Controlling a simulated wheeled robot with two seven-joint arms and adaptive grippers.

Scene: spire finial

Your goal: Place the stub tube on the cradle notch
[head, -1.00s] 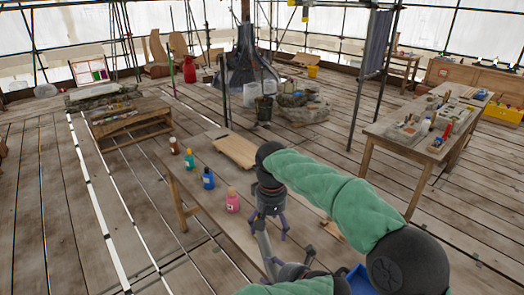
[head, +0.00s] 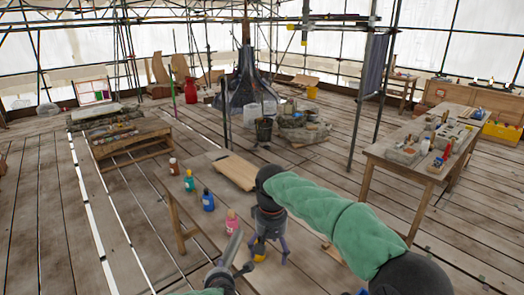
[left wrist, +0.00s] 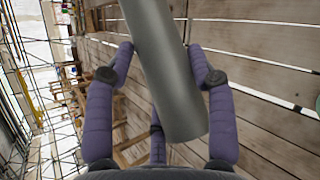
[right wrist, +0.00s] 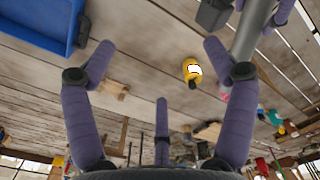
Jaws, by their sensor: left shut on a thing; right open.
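The stub tube is a plain grey cylinder (head: 234,244), tilted, at the bottom middle of the head view. My left gripper (head: 222,270) is shut on it. In the left wrist view the tube (left wrist: 170,75) runs between the fingers of my left gripper (left wrist: 160,62). The tube (right wrist: 249,32) also shows at the upper right of the right wrist view. My right gripper (head: 268,252) is open and empty above the bench, right of the tube; its spread fingers (right wrist: 158,50) show in the right wrist view. I cannot make out the cradle notch for sure.
A yellow bottle (right wrist: 190,70) stands below my right gripper. Pink (head: 231,221), blue (head: 208,200), teal (head: 189,181) and brown (head: 174,167) bottles line the bench's left side. A wooden board (head: 235,171) lies at its far end. A blue tray (right wrist: 40,22) and small wooden block (right wrist: 115,89) are nearby.

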